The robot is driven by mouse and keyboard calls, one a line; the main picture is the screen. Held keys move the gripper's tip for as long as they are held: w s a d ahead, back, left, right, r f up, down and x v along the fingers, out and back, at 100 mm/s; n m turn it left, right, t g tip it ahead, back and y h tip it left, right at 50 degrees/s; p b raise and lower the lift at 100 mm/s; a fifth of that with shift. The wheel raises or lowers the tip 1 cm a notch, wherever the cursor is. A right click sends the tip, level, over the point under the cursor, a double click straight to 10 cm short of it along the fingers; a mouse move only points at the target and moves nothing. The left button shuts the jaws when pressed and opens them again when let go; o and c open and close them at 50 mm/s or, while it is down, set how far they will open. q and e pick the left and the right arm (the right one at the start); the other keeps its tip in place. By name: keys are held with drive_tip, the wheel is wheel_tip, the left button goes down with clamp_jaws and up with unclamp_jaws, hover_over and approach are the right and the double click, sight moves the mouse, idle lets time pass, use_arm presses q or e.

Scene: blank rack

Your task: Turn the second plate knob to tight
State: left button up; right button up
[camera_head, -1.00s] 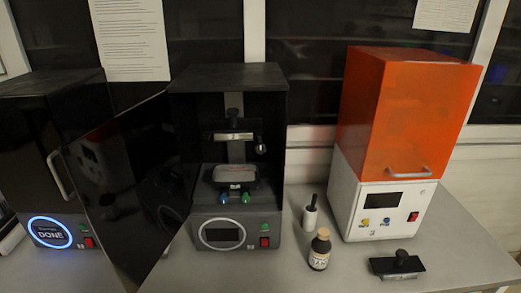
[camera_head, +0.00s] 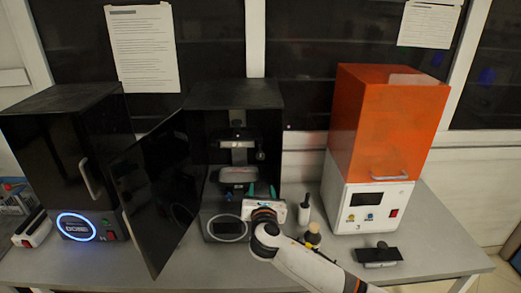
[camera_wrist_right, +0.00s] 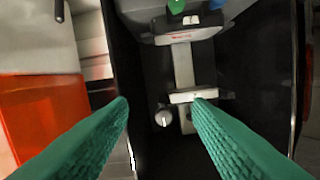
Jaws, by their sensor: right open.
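The middle black printer (camera_head: 232,95) stands with its door (camera_head: 150,195) swung open to the left. Inside, a build plate (camera_head: 237,143) hangs on the column above a grey tray (camera_head: 238,175). A small round silver plate knob (camera_head: 261,155) sits at the plate's right end. It also shows in the wrist view (camera_wrist_right: 163,117), lying between my fingertips in the picture, with no visible contact. My right gripper (camera_head: 262,190), with green fingers, is open and empty at the printer's front, below the knob. In the wrist view its fingertips (camera_wrist_right: 161,102) are spread apart. My left gripper is out of view.
A white-capped bottle (camera_head: 304,210) and a brown bottle (camera_head: 313,235) stand right of my right arm. A loose black plate (camera_head: 377,255) lies before the orange printer (camera_head: 385,120). A left black printer (camera_head: 65,160) is closed with a lit blue ring.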

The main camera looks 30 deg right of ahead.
drive_tip(key=n+h, duration=0.1)
approach(261, 156)
drive_tip(key=s, duration=0.1)
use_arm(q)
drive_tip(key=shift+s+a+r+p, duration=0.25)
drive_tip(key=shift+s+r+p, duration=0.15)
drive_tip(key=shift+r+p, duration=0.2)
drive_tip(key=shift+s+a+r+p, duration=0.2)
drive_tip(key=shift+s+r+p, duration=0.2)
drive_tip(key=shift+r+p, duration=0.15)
use_arm(e)
drive_tip(key=shift+t, duration=0.4)
drive_tip(key=x, duration=1.1)
drive_tip(key=shift+w+f, duration=0.3)
drive_tip(key=shift+f, duration=0.05)
drive_tip(key=c, duration=0.9)
drive_tip(key=shift+c, duration=0.2)
